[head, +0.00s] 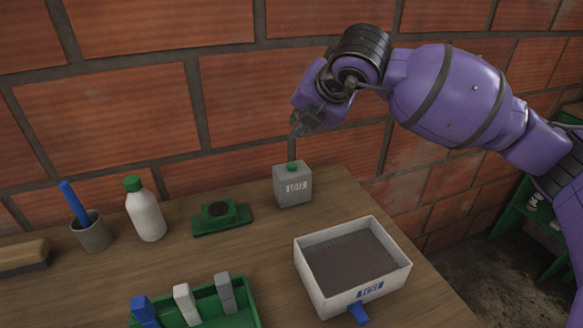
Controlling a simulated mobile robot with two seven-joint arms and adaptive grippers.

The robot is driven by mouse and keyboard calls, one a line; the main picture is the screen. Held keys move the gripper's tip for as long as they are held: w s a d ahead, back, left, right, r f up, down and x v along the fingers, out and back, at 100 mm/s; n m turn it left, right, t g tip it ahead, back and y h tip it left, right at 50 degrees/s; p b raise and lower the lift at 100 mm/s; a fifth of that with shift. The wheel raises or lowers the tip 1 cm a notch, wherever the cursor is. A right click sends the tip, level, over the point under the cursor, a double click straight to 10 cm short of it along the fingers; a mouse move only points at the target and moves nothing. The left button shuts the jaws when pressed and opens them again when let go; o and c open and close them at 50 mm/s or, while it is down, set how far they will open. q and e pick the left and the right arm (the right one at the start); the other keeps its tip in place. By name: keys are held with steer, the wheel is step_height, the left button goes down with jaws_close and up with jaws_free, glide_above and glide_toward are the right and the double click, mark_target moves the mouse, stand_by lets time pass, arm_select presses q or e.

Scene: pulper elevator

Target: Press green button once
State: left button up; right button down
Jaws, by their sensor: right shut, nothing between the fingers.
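A small grey box (293,187) with a label on its front stands near the back of the wooden table. The green button (292,167) sits on top of it. My right gripper (297,131) is shut and empty. The purple right arm comes in from the right. My left gripper is not in the head view.
A white bin (315,290) with dark contents stands at the front right. A green tray (253,311) holds several blocks. A green pad (222,219), white bottle (147,213), grey cup (92,234) and brush (22,256) stand left. A brick wall (110,115) is behind.

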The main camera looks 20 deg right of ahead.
steer(key=b, duration=0.2)
glide_above(292, 166)
steer(key=w+d, duration=0.1)
steer(key=d, duration=0.1)
steer(key=f, duration=0.4)
steer(key=shift+w+f, duration=0.2)
steer(key=shift+f, duration=0.1)
steer(key=shift+f+b, duration=0.5)
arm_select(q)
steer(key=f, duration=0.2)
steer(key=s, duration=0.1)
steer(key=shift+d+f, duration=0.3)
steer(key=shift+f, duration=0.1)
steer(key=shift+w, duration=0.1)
arm_select(e)
steer(key=shift+r, duration=0.1)
arm_select(q)
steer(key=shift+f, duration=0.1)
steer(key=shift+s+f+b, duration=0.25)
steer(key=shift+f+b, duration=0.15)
steer(key=shift+b, duration=0.1)
arm_select(e)
steer(key=shift+f, duration=0.5)
